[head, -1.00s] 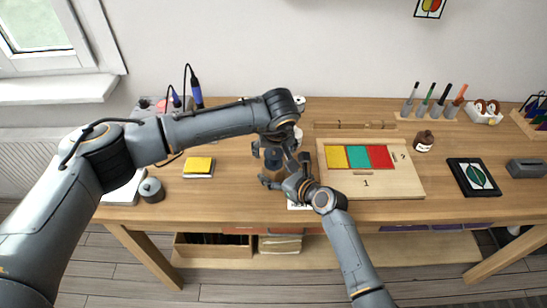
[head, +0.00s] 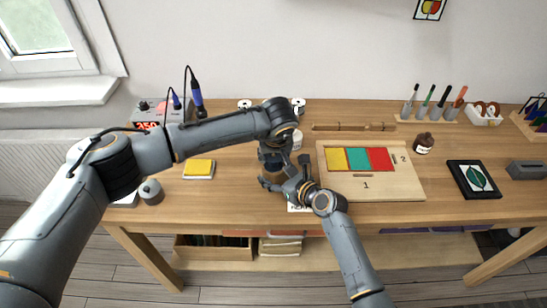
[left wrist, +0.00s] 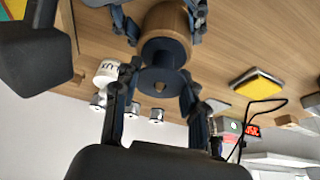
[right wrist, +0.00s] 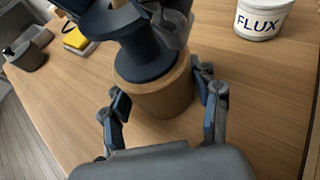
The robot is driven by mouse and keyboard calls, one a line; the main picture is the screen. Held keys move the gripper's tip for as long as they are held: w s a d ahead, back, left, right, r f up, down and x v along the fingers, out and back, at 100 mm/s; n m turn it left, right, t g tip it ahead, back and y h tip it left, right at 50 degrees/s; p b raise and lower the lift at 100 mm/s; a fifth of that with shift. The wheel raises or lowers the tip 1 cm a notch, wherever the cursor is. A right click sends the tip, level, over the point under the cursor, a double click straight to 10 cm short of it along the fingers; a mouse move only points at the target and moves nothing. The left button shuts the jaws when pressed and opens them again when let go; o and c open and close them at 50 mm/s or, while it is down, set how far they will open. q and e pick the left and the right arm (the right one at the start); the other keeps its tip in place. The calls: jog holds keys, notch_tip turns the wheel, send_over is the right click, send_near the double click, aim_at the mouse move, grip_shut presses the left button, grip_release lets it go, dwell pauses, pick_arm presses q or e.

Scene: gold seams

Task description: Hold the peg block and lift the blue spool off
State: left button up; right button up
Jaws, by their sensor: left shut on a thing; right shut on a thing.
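The dark blue spool (right wrist: 135,40) sits at the top of the round wooden peg block (right wrist: 155,97) in the right wrist view. I cannot tell whether its lower flange touches the block. My left gripper (left wrist: 158,88) is shut on the blue spool (left wrist: 160,52), with a finger on each side. My right gripper (right wrist: 165,100) is shut on the peg block, which also shows in the left wrist view (left wrist: 165,20). In the head view both grippers meet left of the wooden board, and the arms largely hide spool and block.
A white FLUX jar (right wrist: 262,15) stands close behind the block. The wooden board with coloured tiles (head: 405,185) lies to the right. A yellow pad (head: 199,168) and a grey round holder (head: 152,191) are at the left. Table between pad and grippers is clear.

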pick_arm(q)
notch_tip(320, 180, up, 10)
dwell(0.4)
pick_arm(e)
jog(key=o, duration=1.4)
jog(key=v, duration=1.2)
